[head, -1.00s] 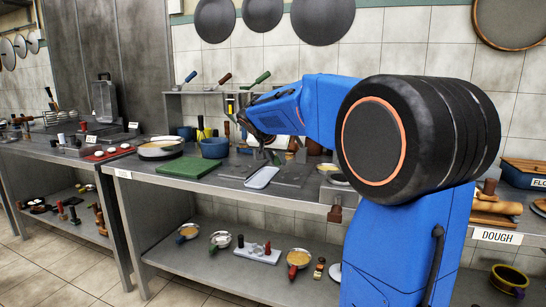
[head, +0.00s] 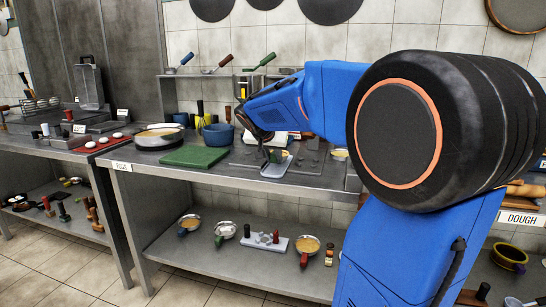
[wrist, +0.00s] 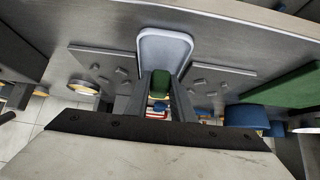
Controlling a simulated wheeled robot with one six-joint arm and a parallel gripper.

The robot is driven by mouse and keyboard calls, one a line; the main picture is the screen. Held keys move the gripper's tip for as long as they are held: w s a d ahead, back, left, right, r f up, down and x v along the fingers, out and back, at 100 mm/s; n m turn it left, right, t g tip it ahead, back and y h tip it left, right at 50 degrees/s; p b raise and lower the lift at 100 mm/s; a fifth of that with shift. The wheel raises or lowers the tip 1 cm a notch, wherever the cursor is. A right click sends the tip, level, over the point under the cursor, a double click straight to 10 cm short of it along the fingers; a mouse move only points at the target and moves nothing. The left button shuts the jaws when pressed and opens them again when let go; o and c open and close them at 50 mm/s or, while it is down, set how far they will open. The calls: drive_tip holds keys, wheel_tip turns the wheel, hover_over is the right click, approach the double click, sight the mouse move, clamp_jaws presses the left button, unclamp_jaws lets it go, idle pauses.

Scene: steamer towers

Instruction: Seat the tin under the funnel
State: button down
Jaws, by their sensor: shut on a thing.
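A pale blue-grey shallow tin (head: 275,168) lies near the front edge of the worktop, and it also shows beyond the fingers in the wrist view (wrist: 165,49). In the wrist view my gripper (wrist: 160,92) is shut on a green grip (wrist: 160,84) that appears to belong to the tin. Whether the tin is lifted I cannot tell. I cannot clearly make out the funnel; a grey stand with a yellow mark (head: 242,88) rises behind my gripper.
Grey plates with small raised blocks lie either side of the tin (wrist: 105,68), (wrist: 215,78). A green board (head: 195,156), a blue pot (head: 217,135) and a wide pan (head: 158,136) stand left. My arm hides the worktop's right part.

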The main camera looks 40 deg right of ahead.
drive_tip(key=shift+w+a, duration=0.8)
drive_tip(key=shift+w, duration=1)
drive_tip(key=shift+w+a, duration=0.85)
drive_tip(key=shift+w, duration=1)
drive_tip(key=shift+w+a, duration=0.8)
drive_tip(key=shift+w, duration=1)
drive_tip(key=shift+f, duration=0.75)
drive_tip(key=c, duration=1.5)
unclamp_jaws()
drive_tip(key=shift+o, duration=0.2)
drive_tip(key=v, duration=1.7)
drive_tip(key=shift+r, duration=0.15)
drive_tip(key=shift+s, duration=0.15)
